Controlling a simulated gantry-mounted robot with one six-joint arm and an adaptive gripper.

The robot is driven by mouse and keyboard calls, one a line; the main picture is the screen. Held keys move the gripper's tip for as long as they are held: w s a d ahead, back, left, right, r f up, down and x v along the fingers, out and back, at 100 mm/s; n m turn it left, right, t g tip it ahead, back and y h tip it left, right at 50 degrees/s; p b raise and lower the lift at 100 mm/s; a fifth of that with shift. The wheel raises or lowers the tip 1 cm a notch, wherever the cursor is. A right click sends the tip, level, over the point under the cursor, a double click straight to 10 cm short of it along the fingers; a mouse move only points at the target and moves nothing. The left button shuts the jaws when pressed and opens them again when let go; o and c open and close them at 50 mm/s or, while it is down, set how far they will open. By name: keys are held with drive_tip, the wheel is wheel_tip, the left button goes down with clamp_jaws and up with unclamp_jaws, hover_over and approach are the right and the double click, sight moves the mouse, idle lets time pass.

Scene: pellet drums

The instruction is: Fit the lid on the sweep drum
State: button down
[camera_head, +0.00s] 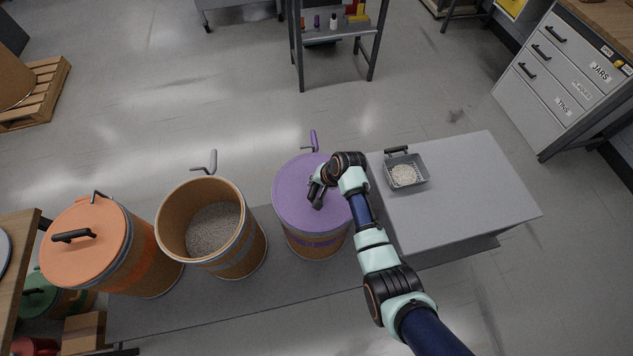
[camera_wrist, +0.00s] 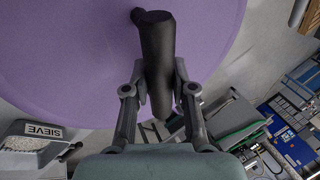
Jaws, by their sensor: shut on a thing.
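The purple lid (camera_head: 300,180) is over the mouth of the purple-banded drum (camera_head: 318,245). It looks level and roughly centred, but I cannot tell if it is fully seated. My gripper (camera_head: 316,190) is above the lid, shut on its dark bar handle. In the wrist view the handle (camera_wrist: 157,45) stands between my two fingers (camera_wrist: 158,85), with the purple lid (camera_wrist: 70,60) behind it. My wrist hides part of the lid's right side in the head view. No label tells which drum is the sweep drum.
Left of the purple-banded drum stands an open grey-banded drum (camera_head: 243,258) with grey pellets, then an orange-lidded drum (camera_head: 140,262). A grey table (camera_head: 465,190) at right carries a sieve tray (camera_head: 423,180), labelled in the wrist view (camera_wrist: 44,130). A purple crank (camera_head: 314,142) rises behind the lid.

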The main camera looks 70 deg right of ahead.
drive_tip(key=shift+c, duration=2)
unclamp_jaws()
wheel_tip(320, 180, up, 7)
drive_tip(key=p, duration=0.7)
drive_tip(key=shift+r, duration=0.15)
